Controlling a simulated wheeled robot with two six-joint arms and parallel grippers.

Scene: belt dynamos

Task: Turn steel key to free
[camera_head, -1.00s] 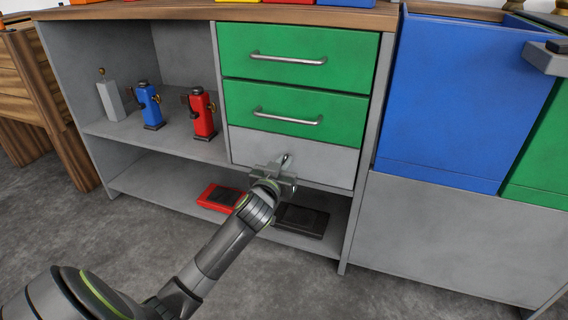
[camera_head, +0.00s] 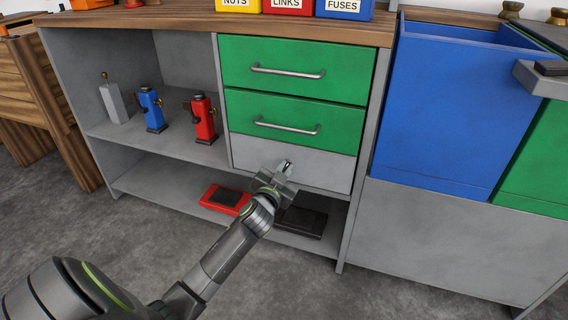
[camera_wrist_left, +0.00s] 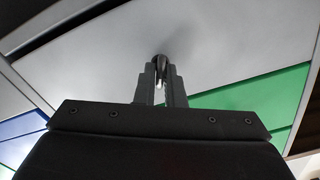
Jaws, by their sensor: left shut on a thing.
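The steel key (camera_head: 288,164) sits in the plain grey panel (camera_head: 330,171) below two green drawers. It is small and partly hidden by my gripper in the head view. My left gripper (camera_head: 281,172) is at the panel, shut on the key. In the left wrist view the two fingers (camera_wrist_left: 160,88) close around the key's bright shank, and its dark end (camera_wrist_left: 159,65) meets the grey panel. How far the key is turned cannot be told. My right gripper is not in view.
Green drawers (camera_head: 290,92) with bar handles are just above the gripper. A red device (camera_head: 222,198) and a dark box (camera_head: 303,221) lie on the low shelf beside my left arm. Blue (camera_head: 151,108) and red (camera_head: 204,118) dynamos stand on the upper shelf. A blue bin (camera_head: 450,110) is at right.

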